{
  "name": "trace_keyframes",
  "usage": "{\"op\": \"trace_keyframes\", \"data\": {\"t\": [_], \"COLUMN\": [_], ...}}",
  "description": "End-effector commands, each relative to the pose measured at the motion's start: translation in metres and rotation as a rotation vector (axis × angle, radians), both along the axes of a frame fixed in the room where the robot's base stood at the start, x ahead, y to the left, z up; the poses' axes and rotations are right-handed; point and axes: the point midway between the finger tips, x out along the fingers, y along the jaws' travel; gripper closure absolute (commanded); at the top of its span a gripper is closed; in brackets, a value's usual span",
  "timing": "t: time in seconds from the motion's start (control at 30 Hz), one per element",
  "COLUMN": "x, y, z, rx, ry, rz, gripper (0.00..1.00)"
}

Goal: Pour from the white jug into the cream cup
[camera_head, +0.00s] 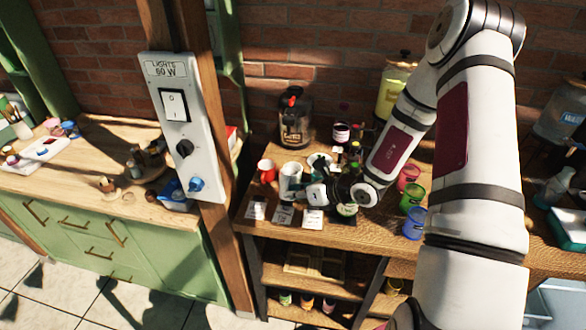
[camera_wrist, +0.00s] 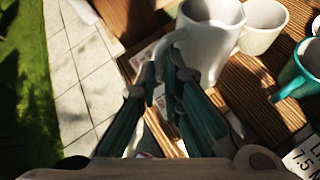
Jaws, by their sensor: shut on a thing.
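The white jug (camera_wrist: 210,35) stands at the top middle of the wrist view, its handle toward me. My gripper (camera_wrist: 168,72) is shut on the jug's handle.
A teal cup (camera_wrist: 300,72) stands right of the gripper in the wrist view. A red cup (camera_head: 267,170) is left of the jug. Printed cards (camera_head: 284,215) lie along the table's front edge. Coloured cups (camera_head: 412,195) stand to the right, and a dark-lidded jar (camera_head: 295,122) behind.

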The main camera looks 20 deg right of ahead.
Motion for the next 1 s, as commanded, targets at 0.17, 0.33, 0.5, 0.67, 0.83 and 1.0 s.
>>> {"op": "trace_keyframes", "data": {"t": [0.17,0.33,0.5,0.67,0.83,1.0], "x": [0.015,0.024,0.039,0.042,0.043,0.044], "y": [-0.009,-0.012,-0.018,-0.022,-0.023,-0.024], "z": [0.002,0.004,0.012,0.027,0.036,0.042], "rx": [0.049,0.091,0.129,0.169,0.194,0.204], "ry": [0.099,0.174,0.254,0.327,0.373,0.392], "rz": [-0.003,0.0,-0.001,-0.002,-0.004,-0.003], "gripper": [1.0,1.0,1.0,1.0,1.0,1.0]}}
